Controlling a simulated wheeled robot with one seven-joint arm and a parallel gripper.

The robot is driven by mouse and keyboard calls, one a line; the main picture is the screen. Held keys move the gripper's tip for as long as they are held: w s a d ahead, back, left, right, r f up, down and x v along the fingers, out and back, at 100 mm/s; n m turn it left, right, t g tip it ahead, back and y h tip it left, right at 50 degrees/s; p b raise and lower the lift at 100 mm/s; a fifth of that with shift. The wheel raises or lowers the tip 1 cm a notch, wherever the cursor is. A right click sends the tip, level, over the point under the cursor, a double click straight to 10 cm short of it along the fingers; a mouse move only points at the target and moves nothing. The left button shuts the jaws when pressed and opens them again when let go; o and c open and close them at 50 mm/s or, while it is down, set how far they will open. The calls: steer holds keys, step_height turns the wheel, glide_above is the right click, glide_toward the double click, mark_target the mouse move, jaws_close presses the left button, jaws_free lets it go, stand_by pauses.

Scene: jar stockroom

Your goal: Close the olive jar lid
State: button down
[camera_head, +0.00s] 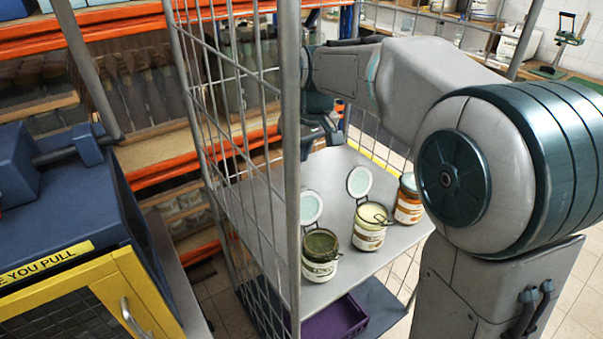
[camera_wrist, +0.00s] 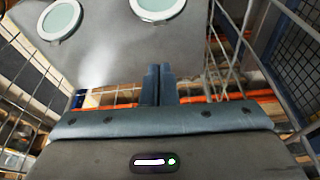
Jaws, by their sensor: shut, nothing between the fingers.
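The jar with dark green contents (camera_head: 320,257), which looks like the olive jar, stands upright at the front left of the grey shelf. Its round pale-green lid (camera_head: 311,207) is swung open behind the mouth, partly covered by a cage post. Two round lids show at the top of the wrist view, one at upper left (camera_wrist: 60,18) and one near the middle (camera_wrist: 157,8); I cannot be sure which is the olive jar's. My gripper (camera_wrist: 158,70) is shut and empty, apart from both lids. In the head view it is behind the jars, partly hidden by the post.
A cream-filled jar (camera_head: 369,228) with its lid (camera_head: 359,182) open stands right of the olive jar. An orange jar (camera_head: 408,205) stands beyond, partly behind my arm. Wire cage sides (camera_head: 235,130) enclose the shelf (camera_head: 270,215). A purple crate (camera_head: 335,322) sits below.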

steer(key=p, duration=0.2)
glide_above(305, 205)
steer(key=w+a, duration=0.1)
steer(key=w, duration=0.2)
step_height(305, 205, down, 8)
steer(key=shift+s, duration=0.2)
steer(key=shift+d+b, duration=0.2)
steer(key=shift+b, duration=0.45)
steer(key=shift+s, duration=0.15)
